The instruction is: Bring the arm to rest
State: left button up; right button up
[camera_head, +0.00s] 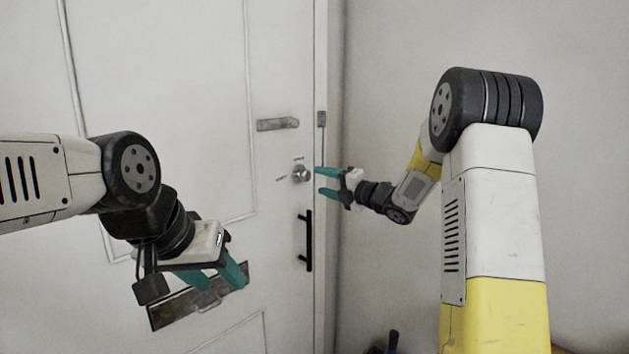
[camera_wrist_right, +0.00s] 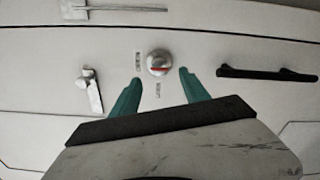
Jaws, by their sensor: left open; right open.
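My right gripper (camera_head: 318,182) is open and empty, its teal fingers pointing at the round silver knob (camera_head: 300,173) on the white door. In the right wrist view my right gripper (camera_wrist_right: 160,84) has its fingertips apart, with the knob (camera_wrist_right: 158,62) framed just beyond the gap between them. The knob has a red mark across its face and small labels beside it. My left gripper (camera_head: 228,283) is open and empty, pointing down in front of the door's lower left part.
The white door (camera_head: 160,60) fills the left and middle. It carries a grey latch (camera_head: 278,124), a black bar handle (camera_head: 309,241) and a dark metal plate (camera_head: 170,312) behind my left gripper. A plain wall (camera_head: 390,60) is on the right. A dark object (camera_head: 393,341) shows low down.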

jog(key=shift+s+d, duration=0.1)
jog(key=shift+s, duration=0.1)
jog(key=s+d+r+m+t+h, duration=0.2)
jog(key=d+r+m+h, duration=0.4)
jog(key=m, duration=0.2)
jog(key=s+d+m+g+h, duration=0.2)
jog(key=s+d+m+h, duration=0.4)
jog(key=s+m, duration=0.45)
jog(key=s+a+f+m+g, duration=0.1)
jog(key=s+f+m+g, duration=0.1)
jog(key=s, duration=0.7)
jog(key=s+a+f+m+g+y, duration=0.1)
jog(key=s+f+m+g, duration=0.1)
jog(key=s+m, duration=0.3)
jog(key=s+a+f+m+g, duration=0.1)
jog(key=s+f+m, duration=0.3)
jog(key=s, duration=0.9)
jog(key=shift+s+f+g+y, duration=0.3)
jog(key=shift+f+g, duration=0.05)
jog(key=shift+g, duration=0.55)
